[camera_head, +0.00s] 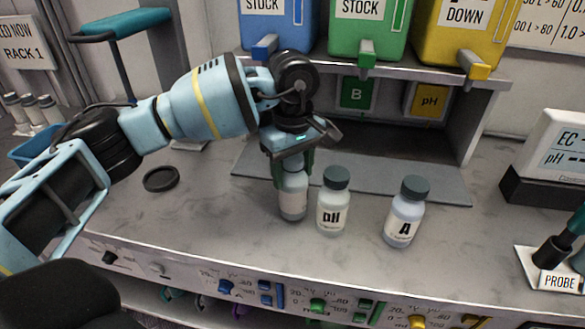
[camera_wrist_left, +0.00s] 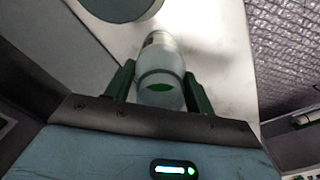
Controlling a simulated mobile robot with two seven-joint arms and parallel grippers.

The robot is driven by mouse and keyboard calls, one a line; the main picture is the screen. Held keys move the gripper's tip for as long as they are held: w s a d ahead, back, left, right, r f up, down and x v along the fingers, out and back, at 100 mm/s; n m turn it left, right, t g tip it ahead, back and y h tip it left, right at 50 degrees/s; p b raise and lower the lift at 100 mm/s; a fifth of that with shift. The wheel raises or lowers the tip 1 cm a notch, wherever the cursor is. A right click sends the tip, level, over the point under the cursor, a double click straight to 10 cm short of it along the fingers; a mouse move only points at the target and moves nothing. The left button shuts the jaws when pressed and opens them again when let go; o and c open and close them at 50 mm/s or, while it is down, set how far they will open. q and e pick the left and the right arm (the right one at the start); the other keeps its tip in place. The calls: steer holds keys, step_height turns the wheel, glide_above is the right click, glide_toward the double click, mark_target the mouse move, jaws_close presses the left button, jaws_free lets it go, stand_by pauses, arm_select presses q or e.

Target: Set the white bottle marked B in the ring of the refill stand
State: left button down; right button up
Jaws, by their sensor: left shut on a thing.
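My left gripper (camera_head: 291,165) points down and is shut on a white bottle (camera_head: 292,198) at its upper part. The bottle is upright, at or just above the bench; I cannot tell if its base touches. Its letter is not readable, so I cannot confirm it is B. In the left wrist view, the bottle (camera_wrist_left: 158,62) sits between the green fingers (camera_wrist_left: 158,92), with a green mark on its near end. A white bottle marked pH (camera_head: 332,215) stands close on its right, and one marked A (camera_head: 403,225) stands farther right. No stand ring is clearly identifiable. My right gripper is not in view.
Behind, a shelf (camera_head: 410,66) carries blue (camera_head: 280,22), green (camera_head: 345,30) and yellow (camera_head: 440,35) tanks with taps. Below hang green B (camera_head: 357,93) and yellow pH (camera_head: 427,101) plates. A black ring-shaped piece (camera_head: 161,179) lies left. A probe holder (camera_head: 556,268) stands right.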

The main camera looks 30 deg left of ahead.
arm_select(q)
steer(key=shift+f, duration=0.15)
steer(key=c, duration=0.5)
jaws_free()
